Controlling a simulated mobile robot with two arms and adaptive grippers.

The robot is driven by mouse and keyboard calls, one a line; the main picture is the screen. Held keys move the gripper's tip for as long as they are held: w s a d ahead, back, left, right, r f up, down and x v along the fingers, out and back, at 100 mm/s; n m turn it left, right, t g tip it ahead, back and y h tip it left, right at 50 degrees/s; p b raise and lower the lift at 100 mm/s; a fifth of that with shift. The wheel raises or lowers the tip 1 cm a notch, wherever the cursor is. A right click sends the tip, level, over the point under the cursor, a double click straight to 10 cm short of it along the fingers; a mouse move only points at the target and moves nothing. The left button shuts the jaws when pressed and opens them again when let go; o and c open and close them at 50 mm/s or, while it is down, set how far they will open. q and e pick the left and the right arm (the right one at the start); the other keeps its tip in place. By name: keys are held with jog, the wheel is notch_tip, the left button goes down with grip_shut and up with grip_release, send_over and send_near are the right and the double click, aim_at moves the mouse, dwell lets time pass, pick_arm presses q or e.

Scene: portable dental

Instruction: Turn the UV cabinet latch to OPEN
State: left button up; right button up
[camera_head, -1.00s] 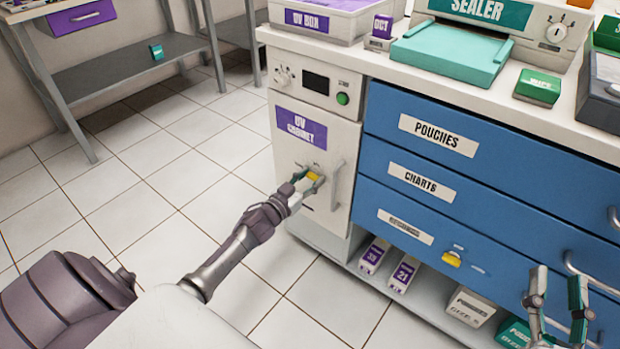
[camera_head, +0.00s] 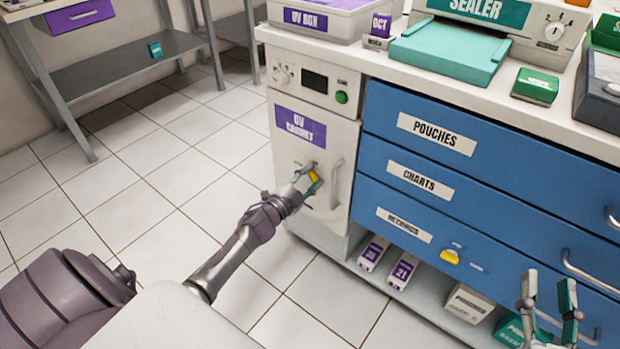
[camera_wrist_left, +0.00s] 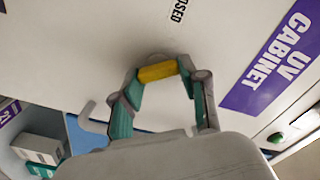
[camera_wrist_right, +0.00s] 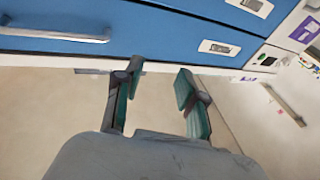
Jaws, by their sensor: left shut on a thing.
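The UV cabinet (camera_head: 285,160) is a white door with a purple label and a grey handle, left of the blue drawers. Its latch (camera_head: 314,176) has a yellow grip. My left gripper (camera_head: 309,179) is shut on the latch, and the left wrist view shows the yellow grip (camera_wrist_left: 157,72) between its fingertips. A partly cut-off word ending in "OSED" (camera_wrist_left: 178,11) is printed on the door there. The OPEN mark cannot be made out. My right gripper (camera_head: 550,290) is open and empty in front of the lower drawers; its fingers (camera_wrist_right: 158,80) stand apart.
Blue drawers (camera_head: 470,190) with protruding handles are right of the cabinet. A second yellow latch (camera_head: 450,257) sits on the lowest drawer. Boxes (camera_head: 405,270) stand on the shelf below. The sealer (camera_head: 480,25) stands on the counter. The tiled floor at left is open.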

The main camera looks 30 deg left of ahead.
pick_arm(q)
jog(key=m, duration=0.3)
jog(key=shift+f+m+b, duration=0.2)
jog(key=shift+m+b, duration=0.1)
jog(key=shift+b, duration=0.1)
jog(key=shift+m+b, duration=0.45)
jog(key=shift+m, duration=1.35)
pick_arm(e)
jog(key=s+r+t+y, duration=0.1)
jog(key=s+r+t, duration=0.2)
jog(key=r, duration=0.3)
jog(key=shift+r+t+y, duration=0.3)
jog(key=shift+t, duration=0.6)
jog(key=shift+a, duration=0.1)
pick_arm(q)
jog(key=o, duration=1.1)
jog(key=shift+o, duration=0.2)
jog(key=s, duration=1.2)
jog(key=shift+a, duration=0.4)
